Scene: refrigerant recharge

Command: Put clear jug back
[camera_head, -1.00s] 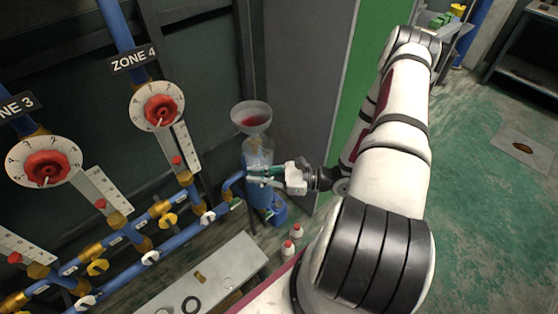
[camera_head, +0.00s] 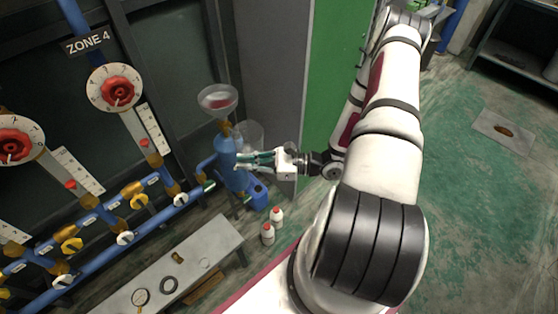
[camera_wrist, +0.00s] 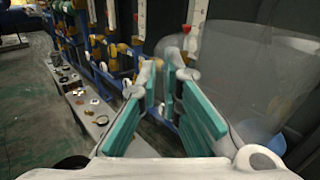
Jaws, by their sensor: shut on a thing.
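The clear jug (camera_head: 252,133) is see-through and stands out faintly behind my gripper in the head view. It fills the right side of the wrist view (camera_wrist: 262,75), its wide rim at the top. My gripper (camera_head: 242,160), with teal fingers, is shut on the jug, apparently at its handle side, and holds it just right of the blue cylinder (camera_head: 226,150). The fingers also show in the wrist view (camera_wrist: 168,85); the exact grip is partly hidden. The jug looks roughly upright and empty.
A clear funnel (camera_head: 217,98) with red liquid tops the blue cylinder. Two white bottles with red caps (camera_head: 268,234) stand on the floor beside a low grey bench (camera_head: 205,262). Valves and blue pipes fill the left. Green floor (camera_head: 470,210) is open at right.

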